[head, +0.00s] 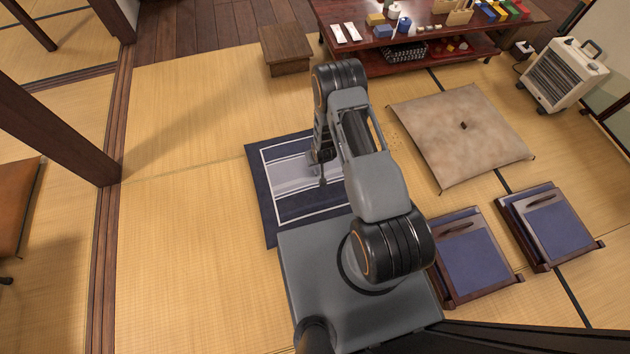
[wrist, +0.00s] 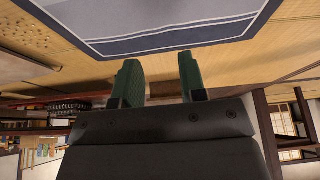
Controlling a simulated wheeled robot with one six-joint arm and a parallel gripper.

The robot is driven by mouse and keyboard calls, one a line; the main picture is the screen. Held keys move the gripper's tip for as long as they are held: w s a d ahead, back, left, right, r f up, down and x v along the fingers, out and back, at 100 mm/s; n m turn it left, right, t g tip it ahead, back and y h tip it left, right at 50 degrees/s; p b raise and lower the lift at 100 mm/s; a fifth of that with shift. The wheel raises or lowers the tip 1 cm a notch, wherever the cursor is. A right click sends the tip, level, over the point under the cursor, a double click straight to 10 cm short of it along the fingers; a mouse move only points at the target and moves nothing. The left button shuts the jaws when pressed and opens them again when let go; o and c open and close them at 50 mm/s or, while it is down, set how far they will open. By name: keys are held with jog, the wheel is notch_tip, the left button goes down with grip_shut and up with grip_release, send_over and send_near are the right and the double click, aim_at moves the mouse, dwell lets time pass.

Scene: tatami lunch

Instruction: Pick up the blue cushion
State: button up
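Blue fabric shows in several places, and I cannot tell for certain which is the blue cushion. Two low wooden floor seats at the right carry flat blue pads, the nearer one (head: 474,262) and the farther one (head: 556,230). A flat navy mat or cushion (head: 264,210) with pale stripes and a white border lies on the tatami in front of my base. My gripper (wrist: 160,62) is open, its green fingers apart with nothing between them. In the head view my arm hides part of the striped piece, which also crosses the top of the wrist view (wrist: 170,36).
A beige square cushion (head: 460,150) lies right of my arm. A low red-brown table (head: 440,45) with small items and a wooden stool (head: 286,50) stand behind. A heater (head: 562,75) is at far right. A dark post (head: 60,130) stands left; the tatami left of the mat is clear.

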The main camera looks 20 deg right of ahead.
jog(key=b, duration=0.2)
send_near(315, 171)
jog(key=b+x, duration=0.2)
jog(key=x, duration=0.1)
jog(key=shift+a+f, duration=0.15)
jog(key=shift+a, duration=0.05)
jog(key=shift+w+f+b, duration=0.25)
jog(key=shift+f+b, duration=0.15)
jog(key=shift+f, duration=0.2)
jog(key=b+x, duration=0.2)
jog(key=x, duration=0.1)
jog(key=shift+d+f, duration=0.2)
jog(key=shift+f, duration=0.05)
jog(key=shift+w+f+b, duration=0.3)
jog(key=shift+f+b, duration=0.35)
grip_shut()
